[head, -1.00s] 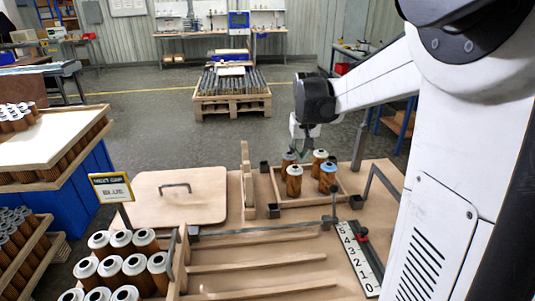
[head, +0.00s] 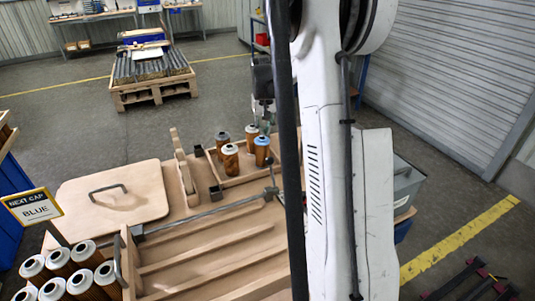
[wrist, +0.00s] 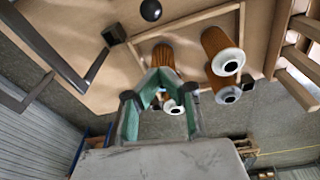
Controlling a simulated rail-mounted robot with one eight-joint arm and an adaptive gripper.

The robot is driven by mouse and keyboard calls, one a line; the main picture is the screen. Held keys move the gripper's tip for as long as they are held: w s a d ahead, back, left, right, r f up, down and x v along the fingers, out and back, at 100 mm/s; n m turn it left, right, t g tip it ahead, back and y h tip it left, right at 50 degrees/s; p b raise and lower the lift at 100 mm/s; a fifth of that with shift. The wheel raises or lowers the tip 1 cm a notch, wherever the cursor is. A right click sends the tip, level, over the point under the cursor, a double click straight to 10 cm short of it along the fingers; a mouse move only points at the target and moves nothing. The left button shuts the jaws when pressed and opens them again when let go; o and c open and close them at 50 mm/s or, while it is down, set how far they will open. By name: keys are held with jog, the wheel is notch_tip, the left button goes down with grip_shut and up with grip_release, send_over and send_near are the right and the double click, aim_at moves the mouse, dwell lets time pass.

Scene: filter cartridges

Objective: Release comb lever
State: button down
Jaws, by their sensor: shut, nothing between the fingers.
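A lever with a black knob (head: 271,190) stands at the right end of a long grey bar (head: 195,222) across the slotted wooden comb board (head: 205,255). I take this for the comb lever. A black ball in the wrist view (wrist: 151,10) looks like its knob. My gripper shows in the wrist view (wrist: 158,76) with its green-lined fingers closed and nothing held. It is over the cartridge tray, apart from the knob. In the head view my gripper (head: 268,115) is partly hidden by my arm.
Several cartridges stand in the small tray, including a blue-capped one (head: 262,150). A sign (head: 32,210) reads "NEXT CAP BLUE". A wooden lid with handle (head: 110,203) lies left. White-capped cartridges (head: 83,253) crowd the lower left. My arm hides the board's right side.

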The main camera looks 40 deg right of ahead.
jog(key=shift+f, duration=0.1)
notch_tip(320, 180, down, 9)
jog(key=s, duration=0.2)
jog(key=shift+s+a, duration=0.2)
jog(key=shift+a, duration=0.25)
dwell(0.3)
jog(key=shift+s, duration=0.15)
